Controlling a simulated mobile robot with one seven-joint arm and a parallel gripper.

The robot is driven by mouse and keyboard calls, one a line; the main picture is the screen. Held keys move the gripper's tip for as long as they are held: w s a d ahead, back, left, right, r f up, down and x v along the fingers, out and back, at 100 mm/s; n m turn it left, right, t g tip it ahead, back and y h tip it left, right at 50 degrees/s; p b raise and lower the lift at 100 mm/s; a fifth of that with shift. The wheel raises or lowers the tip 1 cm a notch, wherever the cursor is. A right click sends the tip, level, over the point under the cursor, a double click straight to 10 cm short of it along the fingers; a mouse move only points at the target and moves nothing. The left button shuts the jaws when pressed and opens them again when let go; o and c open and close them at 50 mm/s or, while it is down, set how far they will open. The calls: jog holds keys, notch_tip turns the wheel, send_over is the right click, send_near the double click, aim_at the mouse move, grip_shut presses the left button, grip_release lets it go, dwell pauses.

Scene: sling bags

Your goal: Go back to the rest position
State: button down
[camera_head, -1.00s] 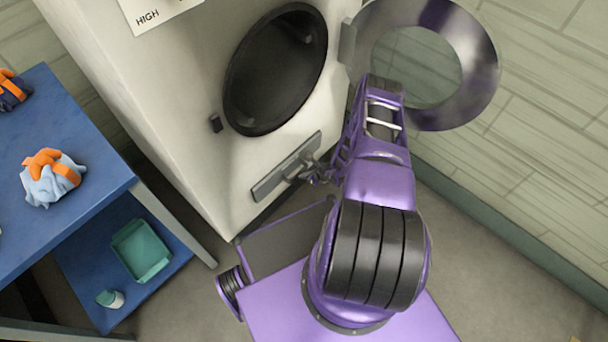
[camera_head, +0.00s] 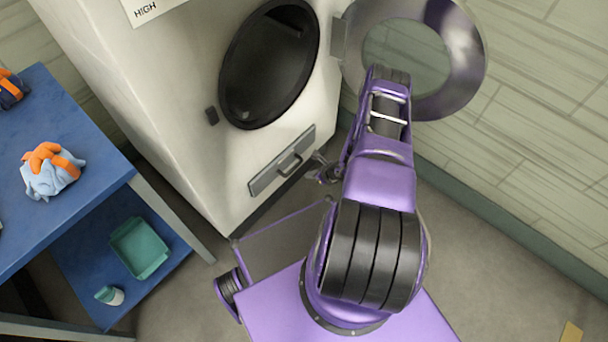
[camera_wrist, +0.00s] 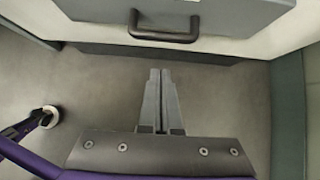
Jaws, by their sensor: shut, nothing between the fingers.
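My gripper (camera_wrist: 160,75) is shut and empty in the wrist view, its two grey fingers together over bare floor. In the head view my gripper (camera_head: 322,170) shows small beside my purple arm, just right of the grey drawer front (camera_head: 282,162) low on the white machine. The drawer's dark handle also shows at the top of the wrist view (camera_wrist: 164,37), with a gap between it and the fingertips.
The white machine (camera_head: 170,110) has a round dark opening (camera_head: 268,65), and its round door (camera_head: 470,60) stands open at right, close to my arm. A blue table (camera_head: 85,190) at left bears sling bags (camera_head: 50,170). A teal bin (camera_head: 140,248) and a small bottle (camera_head: 110,295) sit on its lower shelf.

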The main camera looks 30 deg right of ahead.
jog(key=p+v, duration=0.1)
jog(key=v, duration=0.7)
jog(key=shift+d, duration=0.15)
jog(key=shift+w+r, duration=0.1)
jog(key=shift+w, duration=0.1)
